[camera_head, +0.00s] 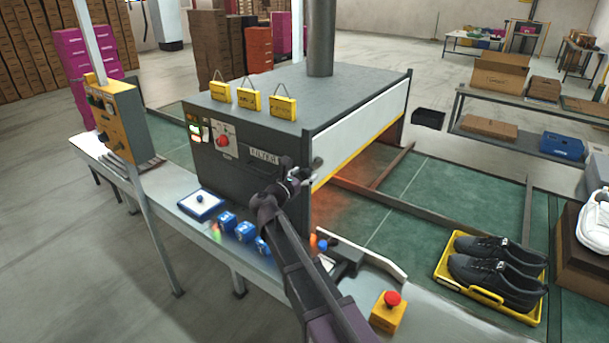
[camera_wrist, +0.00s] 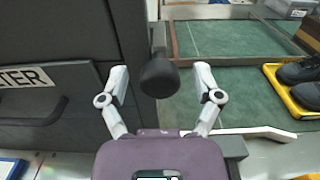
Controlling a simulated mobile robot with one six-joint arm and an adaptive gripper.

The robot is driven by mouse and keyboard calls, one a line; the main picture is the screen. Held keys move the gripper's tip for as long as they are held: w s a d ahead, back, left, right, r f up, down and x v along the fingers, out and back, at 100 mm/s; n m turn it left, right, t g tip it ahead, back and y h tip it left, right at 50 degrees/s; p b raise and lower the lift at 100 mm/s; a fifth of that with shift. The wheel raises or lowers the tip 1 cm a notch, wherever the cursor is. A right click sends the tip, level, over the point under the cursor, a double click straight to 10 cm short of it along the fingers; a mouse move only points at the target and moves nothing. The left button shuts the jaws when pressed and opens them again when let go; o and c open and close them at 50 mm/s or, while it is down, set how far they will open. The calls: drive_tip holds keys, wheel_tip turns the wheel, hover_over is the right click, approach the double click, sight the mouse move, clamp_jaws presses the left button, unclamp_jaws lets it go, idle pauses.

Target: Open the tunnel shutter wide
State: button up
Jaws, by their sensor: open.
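The tunnel is a dark grey box (camera_head: 300,85) on the line. A white shutter panel (camera_head: 358,133) with a yellow lower edge hangs on its right side, and an orange glow shows in the gap below. A black round knob (camera_wrist: 160,78) on a short dark stem stands at the tunnel's front right corner. In the head view the knob (camera_head: 318,161) is small beside my gripper (camera_head: 300,176). In the wrist view my gripper (camera_wrist: 160,88) is open, its fingers on either side of the knob, with visible gaps. The knob's depth between them is unclear.
A yellow tray (camera_head: 535,316) with black shoes lies on the green belt (camera_head: 420,195) at right. A red-topped stop button (camera_head: 388,312) stands at the front edge. Blue blocks (camera_head: 244,232) lie left of my arm. Yellow tags (camera_head: 249,98) stand on the tunnel.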

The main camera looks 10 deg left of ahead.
drive_tip(key=shift+s, duration=0.1)
drive_tip(key=v, duration=1.2)
idle(0.4)
drive_tip(key=s+d+f+m+g+p, duration=0.1)
drive_tip(key=d+f+m+g, duration=0.2)
drive_tip(key=d+m, duration=0.3)
drive_tip(key=s+d+f+m+g, duration=0.2)
drive_tip(key=d+f+m+g, duration=0.15)
drive_tip(key=d, duration=0.55)
drive_tip(key=s+d+f+m+g+p, duration=0.1)
drive_tip(key=d+f+m+g, duration=0.3)
drive_tip(key=d, duration=0.3)
drive_tip(key=s+d+f+m+g+y, duration=0.1)
drive_tip(key=s+d+m+y, duration=0.1)
drive_tip(key=s+d+m, duration=0.1)
drive_tip(key=s+d+f+m+g+y, duration=0.2)
drive_tip(key=s+d+m+y, duration=0.1)
drive_tip(key=s+m, duration=0.2)
drive_tip(key=s+d+f+m+g+y+p, duration=0.1)
drive_tip(key=s+d+f+m+g+y, duration=0.1)
drive_tip(key=m, duration=0.5)
drive_tip(key=shift+s+d+y, duration=0.5)
drive_tip(key=shift+s+d, duration=0.25)
drive_tip(key=shift+s, duration=0.15)
drive_tip(key=shift+s+m+y, duration=0.5)
drive_tip(key=shift+m, duration=0.25)
